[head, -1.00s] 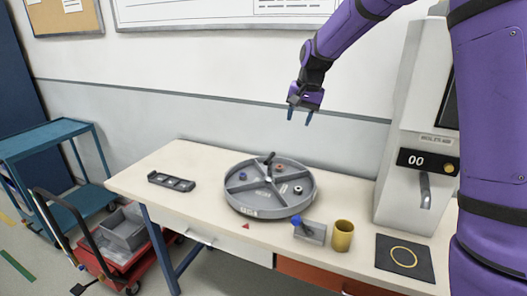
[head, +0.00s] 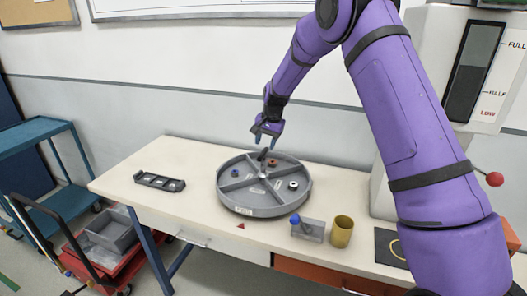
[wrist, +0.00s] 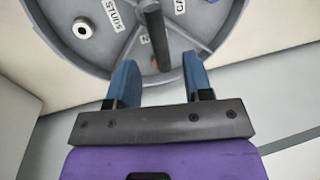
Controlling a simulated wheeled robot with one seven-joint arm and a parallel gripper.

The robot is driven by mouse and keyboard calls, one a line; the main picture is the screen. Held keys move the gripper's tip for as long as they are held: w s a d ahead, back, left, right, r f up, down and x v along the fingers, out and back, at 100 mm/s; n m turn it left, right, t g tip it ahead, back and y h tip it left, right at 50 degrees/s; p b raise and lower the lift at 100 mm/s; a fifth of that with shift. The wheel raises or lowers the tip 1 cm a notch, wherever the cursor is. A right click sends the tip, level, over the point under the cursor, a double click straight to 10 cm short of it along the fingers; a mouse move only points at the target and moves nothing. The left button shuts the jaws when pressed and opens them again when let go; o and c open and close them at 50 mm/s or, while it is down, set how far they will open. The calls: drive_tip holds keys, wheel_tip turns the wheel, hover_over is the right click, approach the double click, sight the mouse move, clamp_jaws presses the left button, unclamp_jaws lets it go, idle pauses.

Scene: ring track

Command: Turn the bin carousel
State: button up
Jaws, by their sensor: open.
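The bin carousel (head: 232,199) is a round grey tray on the bench, split by ribs into labelled compartments. A dark upright peg (head: 262,155) stands near its back rim; in the wrist view the peg (wrist: 155,35) shows ahead of my fingers, in line with the gap between them. A blue, a brown and a white ring-like part lie in separate compartments. My gripper (head: 265,139) is open and empty, pointing down above the carousel's back edge, close to the peg. I cannot tell whether a finger touches the peg. In the wrist view my gripper's blue fingers (wrist: 162,82) straddle the picture's middle.
A dark slotted holder (head: 160,181) lies left of the carousel. A small grey block with a blue knob (head: 308,230) and a mustard cup (head: 341,232) stand at the front right. A tall dispenser (head: 440,60) is at the right, partly behind my arm. A red triangle (head: 240,226) marks the bench front.

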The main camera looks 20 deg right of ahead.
sight(264, 152)
drive_tip(key=shift+w+a+f, duration=0.15)
drive_tip(key=shift+f, duration=0.9)
drive_tip(key=shift+w+a+f, duration=0.1)
drive_tip(key=shift+a+f, duration=0.05)
drive_tip(key=shift+f, duration=0.85)
clamp_jaws()
